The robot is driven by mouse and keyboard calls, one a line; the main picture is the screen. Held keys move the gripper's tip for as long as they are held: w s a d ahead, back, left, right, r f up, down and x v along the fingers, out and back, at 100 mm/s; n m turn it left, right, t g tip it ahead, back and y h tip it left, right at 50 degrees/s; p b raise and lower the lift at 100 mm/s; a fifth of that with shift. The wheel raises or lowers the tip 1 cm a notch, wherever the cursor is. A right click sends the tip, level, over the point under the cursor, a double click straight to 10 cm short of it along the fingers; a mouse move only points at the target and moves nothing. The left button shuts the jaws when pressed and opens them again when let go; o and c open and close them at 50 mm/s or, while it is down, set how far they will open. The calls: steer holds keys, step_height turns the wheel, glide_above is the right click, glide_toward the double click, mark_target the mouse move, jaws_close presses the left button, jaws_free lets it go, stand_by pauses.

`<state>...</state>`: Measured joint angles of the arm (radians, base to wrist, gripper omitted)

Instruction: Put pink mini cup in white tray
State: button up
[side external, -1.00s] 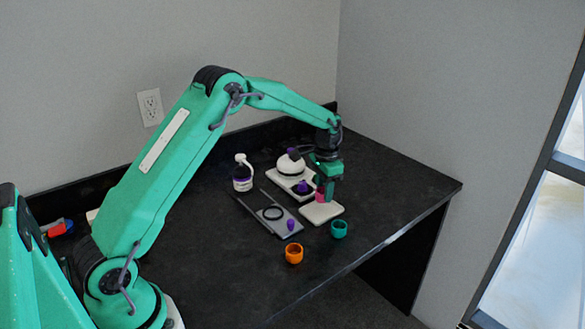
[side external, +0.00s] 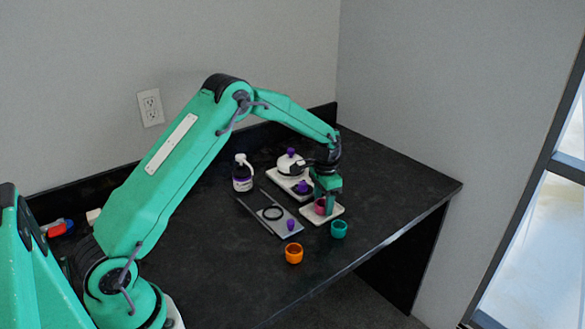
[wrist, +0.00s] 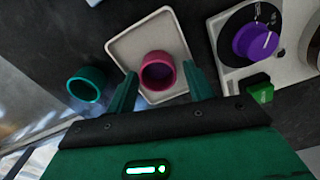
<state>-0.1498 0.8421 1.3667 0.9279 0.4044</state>
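The pink mini cup (wrist: 158,72) sits upright on the white tray (wrist: 124,48), near the tray's edge closest to my gripper in the wrist view. In the side view the cup (side external: 319,207) is partly hidden by my gripper (side external: 326,204), which is low over the white tray (side external: 335,212). In the wrist view the fingers of my gripper (wrist: 161,76) are spread on either side of the cup, with gaps between them and its wall. The fingers are open, and the cup stands between their tips.
A teal cup (side external: 339,229) stands close beside the tray, and an orange cup (side external: 294,253) is nearer the front edge. A white device with a purple knob (wrist: 256,40) is close on the other side. A grey plate (side external: 262,222) and a bottle (side external: 242,174) stand left.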

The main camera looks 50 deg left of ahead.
steer(key=shift+r, duration=0.1)
stand_by(0.3)
step_height(320, 180, up, 12)
stand_by(0.7)
stand_by(0.5)
